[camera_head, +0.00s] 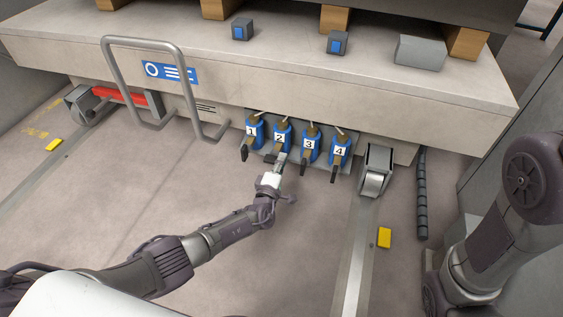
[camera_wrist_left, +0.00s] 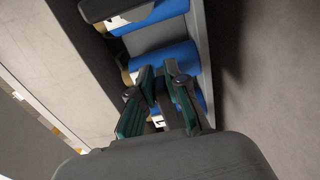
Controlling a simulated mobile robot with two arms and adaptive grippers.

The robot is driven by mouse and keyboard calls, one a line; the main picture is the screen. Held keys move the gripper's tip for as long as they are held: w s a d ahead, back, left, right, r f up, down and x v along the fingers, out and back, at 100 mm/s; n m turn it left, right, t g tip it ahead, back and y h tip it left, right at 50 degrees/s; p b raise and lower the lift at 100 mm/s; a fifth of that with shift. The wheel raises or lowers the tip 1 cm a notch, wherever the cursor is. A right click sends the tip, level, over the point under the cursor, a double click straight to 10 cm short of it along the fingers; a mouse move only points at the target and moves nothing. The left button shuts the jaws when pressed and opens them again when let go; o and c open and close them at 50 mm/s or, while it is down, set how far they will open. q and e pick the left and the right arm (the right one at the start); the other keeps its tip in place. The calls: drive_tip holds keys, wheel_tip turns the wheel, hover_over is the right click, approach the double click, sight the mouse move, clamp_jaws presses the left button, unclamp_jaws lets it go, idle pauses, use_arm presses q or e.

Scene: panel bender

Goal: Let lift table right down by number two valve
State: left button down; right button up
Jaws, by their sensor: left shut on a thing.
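The lift table (camera_head: 390,95) is a broad beige block across the top of the head view. Under its front edge hang blue valves labelled 1 to 4. The number two valve (camera_head: 284,130) is second from the left. My left gripper (camera_head: 280,162) is at its lower end, shut on its dark lever, which is mostly hidden by the fingers. In the left wrist view, the gripper's green-padded fingers (camera_wrist_left: 160,102) are close in front of blue valve bodies; a white label shows partly behind them. My right gripper is not in view.
The number one valve (camera_head: 253,130) and number three valve (camera_head: 310,142) stand close on either side, with black levers hanging down. A grey bent handrail (camera_head: 108,75) stands to the left.

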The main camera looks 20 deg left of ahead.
use_arm(q)
drive_tip(key=c, duration=1.2)
unclamp_jaws()
drive_tip(key=shift+a, duration=0.6)
drive_tip(key=shift+o, duration=0.2)
drive_tip(key=shift+s+a+f, duration=0.1)
drive_tip(key=shift+s+a, duration=0.05)
drive_tip(key=s, duration=1.1)
drive_tip(key=shift+s+d+r, duration=0.3)
